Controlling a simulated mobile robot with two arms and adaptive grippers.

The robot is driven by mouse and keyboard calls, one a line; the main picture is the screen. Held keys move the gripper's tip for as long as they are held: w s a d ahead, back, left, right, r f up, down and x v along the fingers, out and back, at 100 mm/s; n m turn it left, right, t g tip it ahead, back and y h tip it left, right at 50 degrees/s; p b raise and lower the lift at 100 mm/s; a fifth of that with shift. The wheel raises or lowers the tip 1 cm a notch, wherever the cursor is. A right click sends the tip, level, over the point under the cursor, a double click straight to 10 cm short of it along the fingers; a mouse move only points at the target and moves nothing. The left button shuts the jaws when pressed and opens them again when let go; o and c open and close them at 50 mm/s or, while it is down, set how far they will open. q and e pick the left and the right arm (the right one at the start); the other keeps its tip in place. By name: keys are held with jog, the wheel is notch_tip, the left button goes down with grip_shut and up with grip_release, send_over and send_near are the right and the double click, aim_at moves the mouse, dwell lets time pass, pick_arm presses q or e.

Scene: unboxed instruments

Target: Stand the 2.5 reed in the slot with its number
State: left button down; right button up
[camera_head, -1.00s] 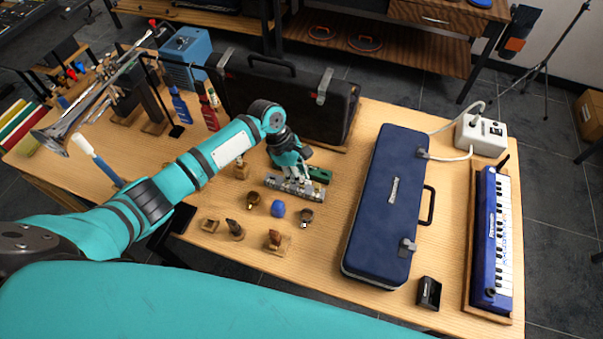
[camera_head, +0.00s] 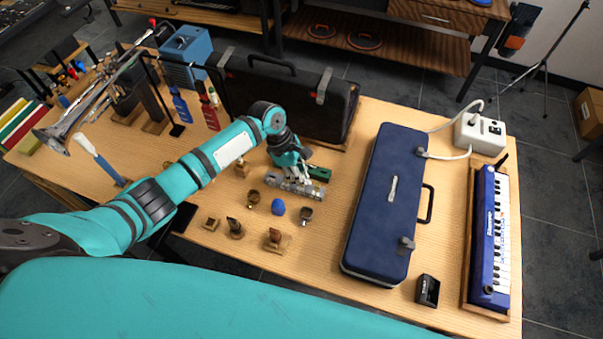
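A small grey slotted holder (camera_head: 295,188) lies near the middle of the table. My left gripper (camera_head: 295,176) comes down over it from behind, with its fingertips at the holder's upper side. Whether the fingers are open or shut is too small to tell. I cannot make out the 2.5 reed or any slot numbers; the reed may be hidden at the fingers. A green block (camera_head: 320,173) sits just right of the fingertips. My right gripper is out of view.
In front of the holder are a blue ball-like piece (camera_head: 278,207), a brass ring (camera_head: 253,197), a metal ring (camera_head: 306,214) and several small wooden stands. A blue case (camera_head: 382,220) lies to the right, a black case (camera_head: 285,103) stands behind.

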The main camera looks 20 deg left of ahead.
pick_arm(q)
jog(key=shift+f, duration=1.05)
dwell(0.6)
jog(key=c, duration=1.4)
grip_release()
jog(key=v, duration=1.2)
